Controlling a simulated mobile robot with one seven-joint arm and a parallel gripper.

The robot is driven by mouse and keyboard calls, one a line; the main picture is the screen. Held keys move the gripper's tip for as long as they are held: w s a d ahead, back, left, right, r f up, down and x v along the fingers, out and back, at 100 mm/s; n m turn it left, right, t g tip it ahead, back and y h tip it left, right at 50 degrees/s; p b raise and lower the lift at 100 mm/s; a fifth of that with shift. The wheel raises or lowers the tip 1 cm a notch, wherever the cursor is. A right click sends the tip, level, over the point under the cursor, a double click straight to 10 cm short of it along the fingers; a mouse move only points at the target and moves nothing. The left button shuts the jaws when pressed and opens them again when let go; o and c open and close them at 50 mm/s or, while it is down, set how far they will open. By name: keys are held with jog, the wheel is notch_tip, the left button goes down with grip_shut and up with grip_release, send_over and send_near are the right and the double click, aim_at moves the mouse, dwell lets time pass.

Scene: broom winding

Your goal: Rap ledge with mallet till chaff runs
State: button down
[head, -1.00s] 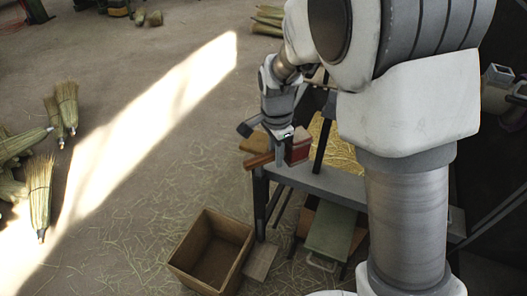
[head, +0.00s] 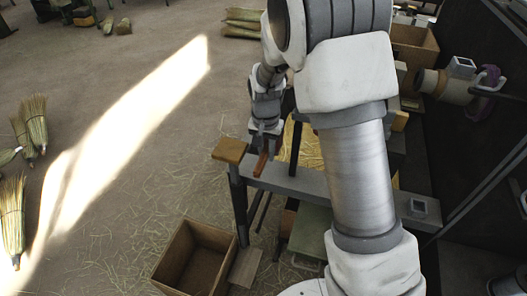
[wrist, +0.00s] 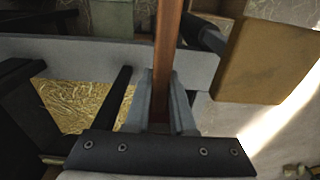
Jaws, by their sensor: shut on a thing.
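My gripper (head: 266,140) is shut on a reddish-brown wooden bar, which looks like the mallet's handle (head: 262,164). In the wrist view the handle (wrist: 167,45) runs up from between the fingers and crosses over the grey ledge (wrist: 90,50). I cannot see the mallet's head now. The ledge (head: 305,182) is a long grey beam on dark legs. I cannot tell whether the mallet touches it. Yellow chaff (head: 312,146) lies behind the ledge, and it also shows in the wrist view (wrist: 75,105).
A tan block (head: 229,150) sits at the ledge's left end. An open wooden crate (head: 168,268) stands on the floor below, with a green-grey box (head: 310,230) under the ledge. Brooms (head: 12,215) lie at left. The floor between is mostly clear, strewn with straw.

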jog(key=shift+f+b, duration=0.5)
jog(key=shift+f, duration=0.5)
notch_tip(320, 180, down, 9)
jog(key=b, duration=0.5)
jog(key=shift+r+b, duration=0.15)
jog(key=shift+b, duration=0.25)
jog(key=shift+r+p, duration=1.4)
jog(key=shift+r, duration=0.3)
notch_tip(320, 180, up, 8)
jog(key=p, duration=0.8)
jog(key=shift+f+b, duration=1.1)
jog(key=shift+f, duration=0.35)
